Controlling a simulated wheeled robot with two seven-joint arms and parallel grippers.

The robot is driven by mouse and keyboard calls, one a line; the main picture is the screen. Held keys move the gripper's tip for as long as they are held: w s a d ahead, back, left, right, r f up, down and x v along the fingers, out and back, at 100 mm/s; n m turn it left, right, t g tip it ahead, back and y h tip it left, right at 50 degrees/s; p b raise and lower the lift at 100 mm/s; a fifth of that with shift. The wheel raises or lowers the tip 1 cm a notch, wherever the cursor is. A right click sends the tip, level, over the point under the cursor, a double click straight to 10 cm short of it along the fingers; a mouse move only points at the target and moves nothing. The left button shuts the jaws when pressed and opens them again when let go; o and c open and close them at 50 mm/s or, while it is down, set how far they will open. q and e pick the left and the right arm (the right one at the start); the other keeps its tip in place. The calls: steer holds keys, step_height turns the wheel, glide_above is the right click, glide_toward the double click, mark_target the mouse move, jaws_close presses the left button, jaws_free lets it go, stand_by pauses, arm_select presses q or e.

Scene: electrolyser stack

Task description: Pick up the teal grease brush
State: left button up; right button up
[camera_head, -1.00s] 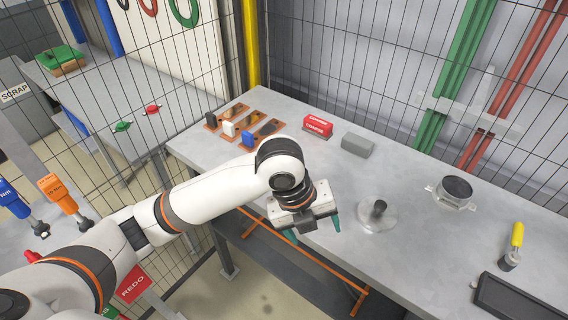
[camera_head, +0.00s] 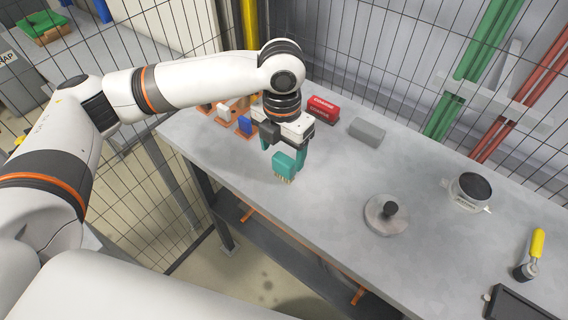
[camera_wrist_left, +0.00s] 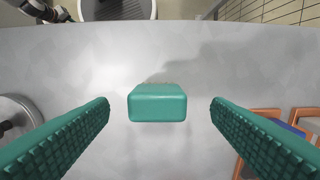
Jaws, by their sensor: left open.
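The teal grease brush (camera_head: 284,164) is a small block with pale bristles at its lower end, on the grey table near its front edge. My left gripper (camera_head: 284,146) is open just above the brush, pointing down, with teal fingers. In the left wrist view the brush (camera_wrist_left: 157,103) lies between the two ribbed fingers, with a gap on each side and its bristles toward the top. The fingers hide part of its surroundings in the head view. My right gripper is in neither current view.
Orange holders with a blue block (camera_head: 244,126) stand left of the gripper. Behind are a red block (camera_head: 323,109) and a grey block (camera_head: 367,131). A round disc with a knob (camera_head: 388,215) stands to the right. The grey table (camera_head: 330,175) is clear between them.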

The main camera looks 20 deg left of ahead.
mark_target(284, 158)
arm_select(q)
steer(key=shift+w+d+f+p, duration=0.1)
steer(key=shift+f+p, duration=0.2)
steer(key=shift+f, duration=1.2)
steer(key=shift+d+f+p, duration=0.1)
steer(key=shift+f+p, duration=0.15)
steer(key=shift+f, duration=1.2)
steer(key=c, duration=1.1)
step_height(284, 158, up, 10)
steer(key=shift+r+b, duration=0.1)
steer(key=shift+b, duration=0.45)
steer(key=o, duration=0.5)
steer(key=c, duration=0.4)
